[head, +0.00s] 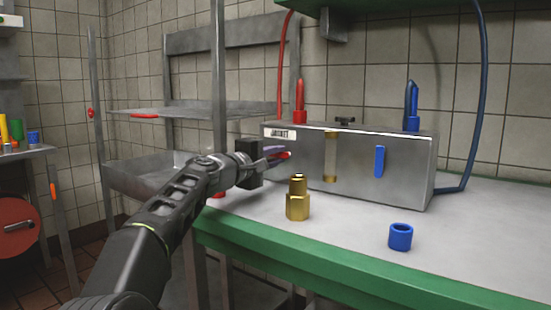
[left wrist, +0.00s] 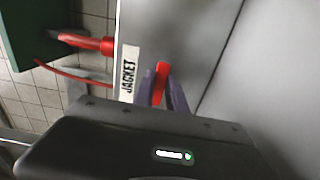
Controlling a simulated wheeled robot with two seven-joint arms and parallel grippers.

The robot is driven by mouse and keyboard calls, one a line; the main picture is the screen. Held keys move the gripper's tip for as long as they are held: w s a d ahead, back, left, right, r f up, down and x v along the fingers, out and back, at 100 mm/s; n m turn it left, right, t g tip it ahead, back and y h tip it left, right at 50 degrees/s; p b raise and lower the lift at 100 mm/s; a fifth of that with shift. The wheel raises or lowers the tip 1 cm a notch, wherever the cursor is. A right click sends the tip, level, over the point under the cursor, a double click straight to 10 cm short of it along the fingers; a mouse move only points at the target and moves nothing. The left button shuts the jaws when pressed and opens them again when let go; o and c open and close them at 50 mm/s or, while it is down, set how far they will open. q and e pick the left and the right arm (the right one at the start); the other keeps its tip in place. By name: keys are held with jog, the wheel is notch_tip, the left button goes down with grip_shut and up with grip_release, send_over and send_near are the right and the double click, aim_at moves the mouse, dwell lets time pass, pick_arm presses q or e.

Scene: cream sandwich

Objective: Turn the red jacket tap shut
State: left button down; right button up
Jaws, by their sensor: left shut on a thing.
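The red jacket tap (head: 285,155) sits on the front of a steel box (head: 307,165), below a label reading "JACKET" (head: 280,133). In the left wrist view the red tap handle (left wrist: 161,82) stands between my purple-grey fingertips. My left gripper (head: 274,153) is shut on the handle, and its fingers hide part of it. The label also shows in the left wrist view (left wrist: 129,74). My right gripper is in neither view.
A blue handle (head: 379,161) is on the same box front. A brass fitting (head: 298,198) and a blue cap (head: 400,237) stand on the green-edged bench (head: 340,250). Red (head: 283,60) and blue hoses (head: 483,90) run down to the box. A steel shelf (head: 180,108) stands left.

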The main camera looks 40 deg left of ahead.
pick_arm(q)
jog(key=c, duration=1.4)
grip_release()
jog(key=shift+o, duration=0.2)
jog(key=s, duration=0.7)
jog(key=shift+s+d+b, duration=0.1)
jog(key=shift+s+b, duration=0.25)
jog(key=shift+s, duration=0.1)
